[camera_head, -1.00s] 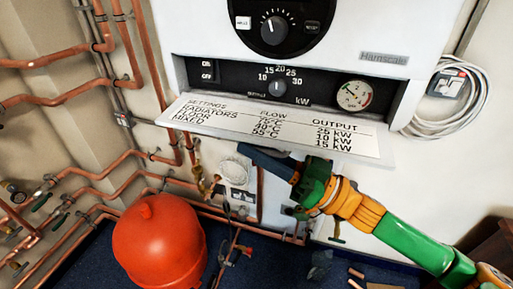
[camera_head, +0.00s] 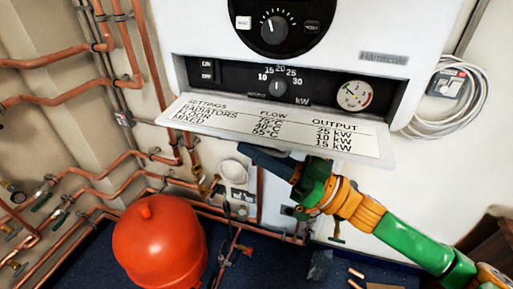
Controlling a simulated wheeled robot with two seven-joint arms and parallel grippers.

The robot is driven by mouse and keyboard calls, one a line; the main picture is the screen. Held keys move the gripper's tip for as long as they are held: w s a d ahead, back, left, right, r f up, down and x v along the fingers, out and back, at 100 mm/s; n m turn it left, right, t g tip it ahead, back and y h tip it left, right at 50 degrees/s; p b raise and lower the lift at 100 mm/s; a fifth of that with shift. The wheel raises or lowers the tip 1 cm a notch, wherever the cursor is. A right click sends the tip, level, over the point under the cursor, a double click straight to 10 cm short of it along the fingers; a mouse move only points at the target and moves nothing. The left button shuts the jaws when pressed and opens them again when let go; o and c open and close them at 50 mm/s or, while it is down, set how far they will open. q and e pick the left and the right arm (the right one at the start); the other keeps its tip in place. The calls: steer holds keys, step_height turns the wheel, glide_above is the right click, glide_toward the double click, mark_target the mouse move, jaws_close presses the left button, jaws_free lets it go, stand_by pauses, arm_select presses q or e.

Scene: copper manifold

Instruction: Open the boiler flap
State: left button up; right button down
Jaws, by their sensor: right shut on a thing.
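The boiler (camera_head: 400,28) is a white box on the wall at the top of the head view. Its flap (camera_head: 275,128) hangs lowered and tilted outward, with a settings table printed on its inner face. The dark control panel (camera_head: 225,75) above it is exposed, with a kW knob (camera_head: 277,87) and a round gauge (camera_head: 354,95). My right gripper (camera_head: 268,160) is just below the flap's lower edge, its dark fingers pointing up and left. It is shut, and what its fingertips hold is hard to make out. My left gripper is not in view.
Copper pipes (camera_head: 75,86) run along the left wall and below the boiler. A red tank (camera_head: 160,245) stands on the blue floor at lower left. A coiled white cable (camera_head: 478,100) hangs right of the boiler. The wall right of my arm is clear.

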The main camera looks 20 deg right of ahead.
steer(key=r+m+p, duration=0.1)
steer(key=p, duration=0.1)
steer(key=m+t+p, duration=0.1)
steer(key=p, duration=0.1)
steer(key=shift+s+a+r+h, duration=0.1)
steer(key=shift+s+r+h, duration=0.05)
steer(key=shift+r+h, duration=0.2)
steer(key=shift+s+f+m, duration=0.1)
steer(key=shift+f+m, duration=0.2)
steer(key=shift+m, duration=0.2)
steer(key=c, duration=0.9)
jaws_free()
steer(key=shift+b+v, duration=0.7)
steer(key=shift+v, duration=2.75)
